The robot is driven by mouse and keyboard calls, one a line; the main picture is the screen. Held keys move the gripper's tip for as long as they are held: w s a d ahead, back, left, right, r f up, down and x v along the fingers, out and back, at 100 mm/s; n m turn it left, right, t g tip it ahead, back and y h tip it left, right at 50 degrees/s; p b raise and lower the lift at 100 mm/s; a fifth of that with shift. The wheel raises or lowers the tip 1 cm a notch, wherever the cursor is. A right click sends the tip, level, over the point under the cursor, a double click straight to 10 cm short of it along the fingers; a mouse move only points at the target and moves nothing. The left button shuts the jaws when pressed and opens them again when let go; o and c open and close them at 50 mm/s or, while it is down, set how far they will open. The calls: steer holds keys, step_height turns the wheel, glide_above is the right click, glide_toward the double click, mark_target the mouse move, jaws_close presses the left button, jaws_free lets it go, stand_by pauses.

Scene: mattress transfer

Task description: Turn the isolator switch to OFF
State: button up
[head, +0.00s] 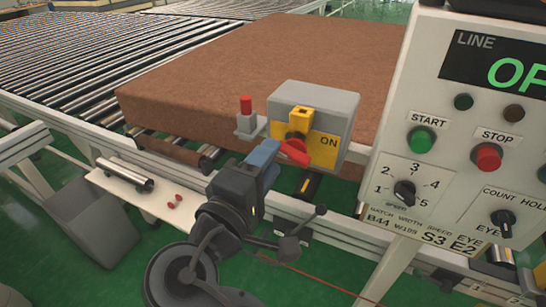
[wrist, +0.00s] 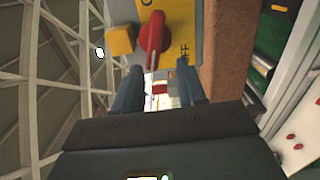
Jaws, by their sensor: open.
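The isolator switch is a grey box (head: 345,105) with a yellow plate (head: 325,150) on its front and a red handle (head: 294,152). "ON" shows at the plate's right in the head view. In the wrist view the red handle (wrist: 153,36) lies ahead of the fingertips, roughly in line with the gap between them; "FF" lettering shows on the yellow plate (wrist: 182,18) beside it. My gripper (head: 268,152) is open, its blue-grey fingers close to the handle; they also show in the wrist view (wrist: 158,76). I cannot tell whether they touch the handle.
A brown mattress (head: 220,70) lies on the roller conveyor behind the switch. A control panel (head: 440,150) with knobs and buttons stands close on the right. A red-topped post (head: 246,110) is left of the box. A white shelf (head: 150,200) holds a metal cylinder and small red pieces.

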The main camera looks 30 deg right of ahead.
mark_target(290, 158)
steer(key=shift+b+v, duration=0.55)
steer(key=shift+v, duration=2.2)
steer(key=shift+o, duration=1.4)
steer(key=shift+d+m, duration=0.1)
steer(key=shift+m, duration=0.2)
steer(key=o, duration=0.3)
steer(key=m, duration=0.1)
steer(key=m+b, duration=0.1)
steer(key=m, duration=0.1)
steer(key=shift+d+f, duration=0.15)
steer(key=shift+d, duration=0.2)
steer(key=o, duration=0.4)
steer(key=m, duration=0.3)
steer(key=d+m+b, duration=0.1)
steer(key=m, duration=0.3)
steer(key=shift+d+b, duration=0.2)
steer(key=shift+b, duration=0.1)
steer(key=m, duration=0.3)
steer(key=d+m+b, duration=0.1)
steer(key=m, duration=0.3)
steer(key=d+m+b, duration=0.1)
steer(key=m, duration=0.2)
steer(key=shift+s, duration=0.15)
steer(key=shift+w+d+r+m, duration=0.2)
steer(key=shift+d+r+m, duration=0.05)
steer(key=shift+d+m, duration=0.15)
steer(key=shift+p+x, duration=1.15)
steer(key=shift+x, duration=2.35)
